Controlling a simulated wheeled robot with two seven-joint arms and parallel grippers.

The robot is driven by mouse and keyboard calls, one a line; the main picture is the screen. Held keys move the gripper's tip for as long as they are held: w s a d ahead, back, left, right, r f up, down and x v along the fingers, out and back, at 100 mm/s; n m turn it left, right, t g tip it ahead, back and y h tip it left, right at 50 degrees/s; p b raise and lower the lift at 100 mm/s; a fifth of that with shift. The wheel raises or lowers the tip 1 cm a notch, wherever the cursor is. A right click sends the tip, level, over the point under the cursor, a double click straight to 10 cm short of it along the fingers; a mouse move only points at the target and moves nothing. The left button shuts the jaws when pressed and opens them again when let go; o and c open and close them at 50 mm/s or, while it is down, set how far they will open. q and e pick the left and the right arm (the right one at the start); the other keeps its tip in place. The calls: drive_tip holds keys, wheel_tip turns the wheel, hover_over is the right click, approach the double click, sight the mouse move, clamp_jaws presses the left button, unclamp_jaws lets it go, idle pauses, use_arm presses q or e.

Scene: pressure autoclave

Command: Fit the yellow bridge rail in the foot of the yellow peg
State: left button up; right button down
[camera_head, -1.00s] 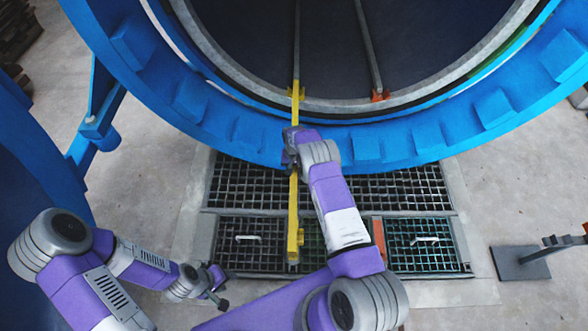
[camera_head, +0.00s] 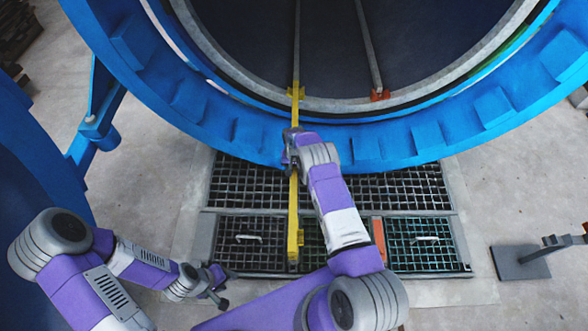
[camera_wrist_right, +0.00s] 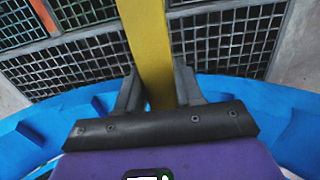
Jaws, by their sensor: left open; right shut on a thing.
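The yellow bridge rail (camera_head: 293,215) is a long bar running up the head view, from over the floor grating to the autoclave rim. My right gripper (camera_head: 291,158) is shut on it near the rim. The rail also shows between the fingers of my right gripper (camera_wrist_right: 160,95) in the right wrist view. The yellow peg (camera_head: 296,91) is at the rim, at the lower end of a grey inner track. The rail's far end is in line with it, close to or touching its foot; I cannot tell whether it is seated. My left gripper (camera_head: 218,289) is open and empty at lower left.
The blue autoclave ring (camera_head: 420,135) curves across the top. An orange-red peg (camera_head: 380,95) is on the rim to the right. An orange bar (camera_head: 379,240) lies over the floor grating (camera_head: 410,190). A dark stand (camera_head: 520,262) is at the right. Bare floor surrounds the grating.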

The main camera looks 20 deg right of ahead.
drive_tip(key=shift+f, duration=0.7)
idle(0.5)
drive_tip(key=shift+r, duration=0.1)
drive_tip(key=shift+r+p, duration=0.85)
drive_tip(key=shift+r, duration=0.5)
drive_tip(key=shift+w+f, duration=0.1)
drive_tip(key=shift+f+b, duration=0.15)
drive_tip(key=shift+b, duration=0.6)
